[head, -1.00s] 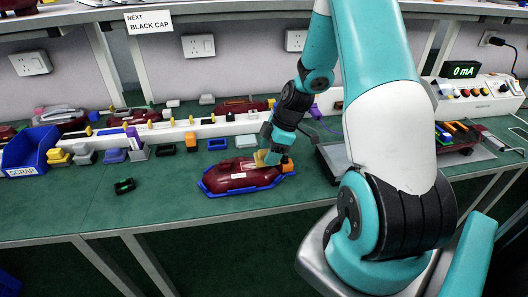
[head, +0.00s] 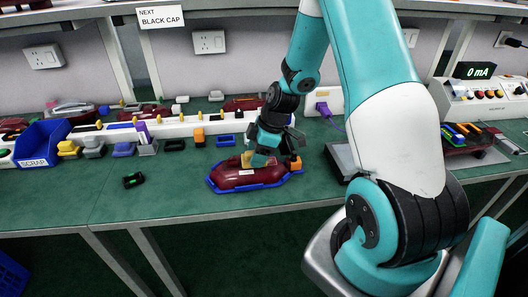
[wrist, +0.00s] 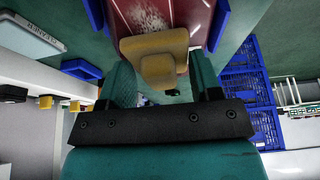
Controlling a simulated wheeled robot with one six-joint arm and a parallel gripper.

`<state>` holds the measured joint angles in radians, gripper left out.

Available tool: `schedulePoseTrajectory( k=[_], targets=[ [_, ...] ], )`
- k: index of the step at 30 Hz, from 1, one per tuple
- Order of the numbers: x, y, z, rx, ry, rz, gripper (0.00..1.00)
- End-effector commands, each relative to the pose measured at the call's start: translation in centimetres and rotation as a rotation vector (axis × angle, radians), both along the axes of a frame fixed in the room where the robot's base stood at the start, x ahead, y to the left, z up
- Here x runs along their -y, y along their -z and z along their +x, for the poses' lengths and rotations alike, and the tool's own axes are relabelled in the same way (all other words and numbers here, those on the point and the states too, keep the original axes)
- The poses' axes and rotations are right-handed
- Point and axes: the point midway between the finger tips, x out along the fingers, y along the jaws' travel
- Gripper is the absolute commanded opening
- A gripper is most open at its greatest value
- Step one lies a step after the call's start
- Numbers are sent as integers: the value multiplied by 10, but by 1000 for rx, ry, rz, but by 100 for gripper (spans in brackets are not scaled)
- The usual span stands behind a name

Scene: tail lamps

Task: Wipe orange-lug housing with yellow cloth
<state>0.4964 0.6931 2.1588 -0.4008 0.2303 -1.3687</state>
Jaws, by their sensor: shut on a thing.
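The dark red housing (head: 235,179) lies in a blue cradle (head: 212,183) on the green bench, with an orange lug (head: 296,163) at its right end. My gripper (head: 262,156) is shut on the yellow cloth (head: 247,160), over the top of the housing. In the wrist view the folded yellow cloth (wrist: 155,45) sits between my fingers, against or just above the dark red housing (wrist: 190,15). A pale, speckled smudge shows on the housing beyond the cloth. Whether the cloth touches the surface is hard to tell.
A blue scrap bin (head: 40,146) stands at the left. A row of coloured caps and a white rail (head: 185,128) lie behind the housing. A small black-and-green part (head: 133,180) lies left of the cradle. A test unit reading 0 mA (head: 478,72) stands at right. The bench front-left is clear.

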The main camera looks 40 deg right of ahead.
Motion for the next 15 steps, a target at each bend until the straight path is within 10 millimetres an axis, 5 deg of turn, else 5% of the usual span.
schedulePoseTrajectory(
  k=[15],
  targets=[
    [-15,0,10,6,-7,4,33]
  ],
)
